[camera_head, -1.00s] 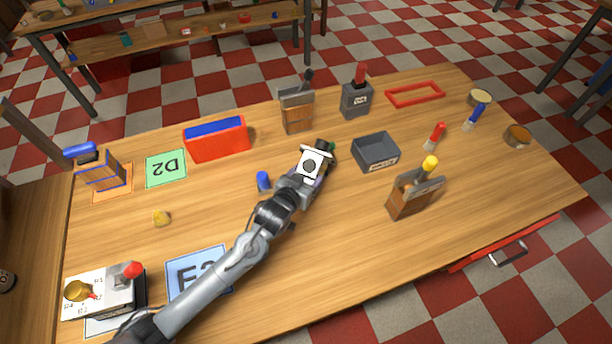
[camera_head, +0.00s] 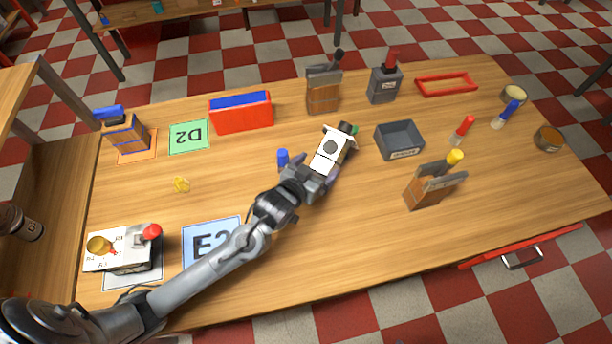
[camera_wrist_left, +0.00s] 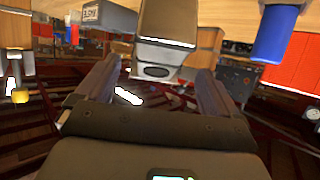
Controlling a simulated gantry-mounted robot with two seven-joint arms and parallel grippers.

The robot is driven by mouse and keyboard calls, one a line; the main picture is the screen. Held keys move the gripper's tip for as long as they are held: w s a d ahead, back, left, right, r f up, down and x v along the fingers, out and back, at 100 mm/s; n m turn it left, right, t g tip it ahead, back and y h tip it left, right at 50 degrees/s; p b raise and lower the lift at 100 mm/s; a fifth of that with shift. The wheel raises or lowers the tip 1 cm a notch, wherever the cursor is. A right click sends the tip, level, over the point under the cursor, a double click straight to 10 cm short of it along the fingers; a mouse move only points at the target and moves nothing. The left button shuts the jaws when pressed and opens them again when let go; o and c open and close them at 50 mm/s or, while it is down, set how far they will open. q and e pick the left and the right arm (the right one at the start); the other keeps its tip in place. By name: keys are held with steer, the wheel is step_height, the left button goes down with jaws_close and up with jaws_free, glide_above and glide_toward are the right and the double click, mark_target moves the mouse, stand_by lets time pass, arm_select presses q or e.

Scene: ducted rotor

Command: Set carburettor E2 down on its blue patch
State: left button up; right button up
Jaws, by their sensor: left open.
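The carburettor (camera_head: 335,143), a pale block with a white flange and a dark round bore, is at mid-table. My left gripper (camera_head: 320,172) is open at its near side. In the left wrist view the fingers of my left gripper (camera_wrist_left: 155,88) stand apart, with a tan and grey body (camera_wrist_left: 168,35) between and ahead of them, probably the carburettor. I cannot tell whether they touch it. The blue patch marked E2 (camera_head: 203,226) lies at the near left, partly covered by my left forearm. My right gripper is not in view.
A blue cylinder (camera_head: 282,158) stands just left of the gripper. A grey tray (camera_head: 400,140) is to the right, with a wooden holder (camera_head: 425,190) nearer. A red box (camera_head: 240,117) and green D2 patch (camera_head: 189,136) lie farther left. The near middle table is clear.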

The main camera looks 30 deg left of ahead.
arm_select(q)
steer(key=s+f+g, duration=0.1)
steer(key=s+g, duration=0.1)
steer(key=s, duration=0.3)
steer(key=s+f+g, duration=0.2)
steer(key=s, duration=0.4)
steer(key=s+f+g, duration=0.1)
steer(key=s+g, duration=0.1)
steer(key=s, duration=0.4)
steer(key=shift+a+f+m, duration=0.3)
steer(key=shift+f+m, duration=0.1)
steer(key=s+g, duration=0.1)
steer(key=s, duration=0.2)
steer(key=s+a+f+g, duration=0.1)
steer(key=s, duration=0.2)
steer(key=s+f+g, duration=0.1)
steer(key=s+g, duration=0.1)
steer(key=s, duration=0.1)
steer(key=shift+s+a+m, duration=0.3)
steer(key=shift+a+m, duration=0.1)
steer(key=shift+w, duration=0.1)
